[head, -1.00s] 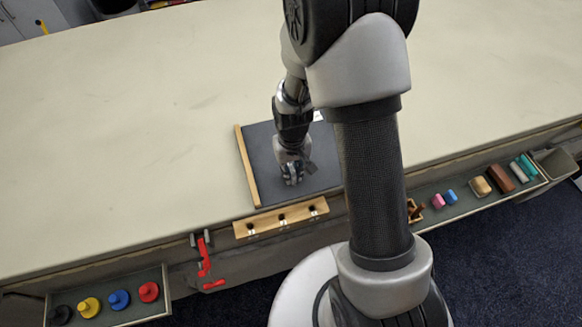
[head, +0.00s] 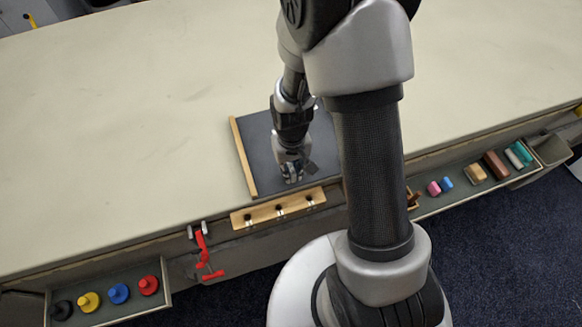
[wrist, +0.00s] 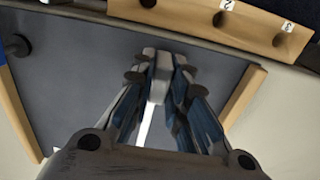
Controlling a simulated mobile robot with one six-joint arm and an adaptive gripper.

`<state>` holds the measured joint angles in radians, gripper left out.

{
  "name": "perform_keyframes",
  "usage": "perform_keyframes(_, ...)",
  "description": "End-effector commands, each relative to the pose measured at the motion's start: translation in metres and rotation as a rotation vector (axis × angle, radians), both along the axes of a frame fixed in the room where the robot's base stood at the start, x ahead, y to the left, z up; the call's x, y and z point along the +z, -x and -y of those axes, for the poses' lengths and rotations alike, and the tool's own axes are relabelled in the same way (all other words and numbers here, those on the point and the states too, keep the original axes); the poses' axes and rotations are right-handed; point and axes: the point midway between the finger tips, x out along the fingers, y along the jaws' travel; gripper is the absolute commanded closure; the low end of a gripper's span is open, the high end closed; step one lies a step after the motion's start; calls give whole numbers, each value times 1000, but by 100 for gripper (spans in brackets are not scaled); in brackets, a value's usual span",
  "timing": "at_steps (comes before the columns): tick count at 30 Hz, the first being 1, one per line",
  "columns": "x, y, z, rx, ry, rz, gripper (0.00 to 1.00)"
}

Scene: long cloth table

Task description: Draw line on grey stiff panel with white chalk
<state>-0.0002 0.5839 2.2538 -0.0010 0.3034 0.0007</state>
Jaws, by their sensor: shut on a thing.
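The grey panel (head: 258,155) lies on the table near its front edge, with light wooden rails on its sides. It also fills much of the wrist view (wrist: 65,85). My gripper (head: 292,179) points down at the front part of the panel. In the wrist view my gripper (wrist: 159,76) is shut on a short pale piece, the white chalk (wrist: 157,88), mostly covered by the fingers. A white streak (wrist: 145,128) shows between the fingers, behind the chalk; it looks like a line on the panel. Whether the chalk tip touches the panel is hidden.
A left tray (head: 105,320) holds coloured knobbed pieces; a right tray (head: 462,202) holds blocks. The table left of the panel is clear.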

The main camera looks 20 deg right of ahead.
Motion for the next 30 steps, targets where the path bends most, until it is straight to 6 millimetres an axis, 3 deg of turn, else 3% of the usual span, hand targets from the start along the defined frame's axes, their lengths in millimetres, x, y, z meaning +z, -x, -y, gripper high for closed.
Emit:
perform_keyframes(5, 5, 0, 0, 0, 0, 1, 100)
perform_keyframes(24, 68, -1, 0, 0, 0, 1, 100)
perform_keyframes(30, 70, 0, 0, 0, 0, 0, 100)
